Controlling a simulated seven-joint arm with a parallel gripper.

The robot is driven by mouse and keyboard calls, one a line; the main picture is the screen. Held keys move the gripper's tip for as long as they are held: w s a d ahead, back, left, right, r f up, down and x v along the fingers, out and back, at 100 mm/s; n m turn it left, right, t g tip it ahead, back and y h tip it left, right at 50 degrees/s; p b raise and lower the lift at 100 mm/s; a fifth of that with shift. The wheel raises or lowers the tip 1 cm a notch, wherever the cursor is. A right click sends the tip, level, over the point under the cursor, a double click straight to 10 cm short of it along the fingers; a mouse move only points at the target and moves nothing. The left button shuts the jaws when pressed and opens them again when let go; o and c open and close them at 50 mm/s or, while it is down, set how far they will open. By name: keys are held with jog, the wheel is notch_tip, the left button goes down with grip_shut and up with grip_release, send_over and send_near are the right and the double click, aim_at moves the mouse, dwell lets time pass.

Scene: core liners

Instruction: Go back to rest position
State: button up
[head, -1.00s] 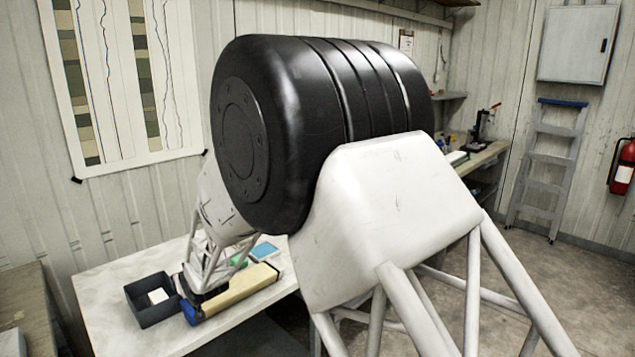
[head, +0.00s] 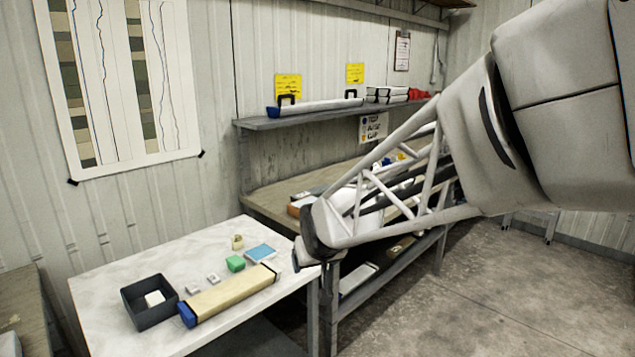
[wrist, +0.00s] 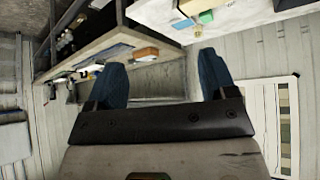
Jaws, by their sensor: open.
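My gripper shows in the wrist view (wrist: 165,80) with its two blue fingers spread apart and nothing between them. In the head view my arm reaches in from the right, and its end (head: 308,252) is beside the right edge of the white table, apart from the things on it. The fingers are mostly hidden there. On the white table (head: 110,285) lies a tan core liner (head: 232,294) with a blue end cap.
A dark open box (head: 150,312) holds a white item. Small white blocks, a green block (head: 235,263), a blue pad (head: 261,253) and a yellowish item stand nearby. Behind is a workbench (head: 275,200) under a shelf (head: 260,124) bearing liners. The floor at right is clear.

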jog(key=s+d+m+g, duration=0.1)
jog(key=s+d, duration=0.5)
jog(key=s, duration=0.4)
jog(key=s+d+r+m+g+h, duration=0.1)
jog(key=s+d+g, duration=0.1)
jog(key=s+d, duration=0.4)
jog(key=s+d+m+g+h, duration=0.1)
jog(key=s+d, duration=0.6)
jog(key=s, duration=0.7)
jog(key=shift+r+m+g, duration=0.2)
jog(key=shift+m+g, duration=0.1)
jog(key=shift+m, duration=0.1)
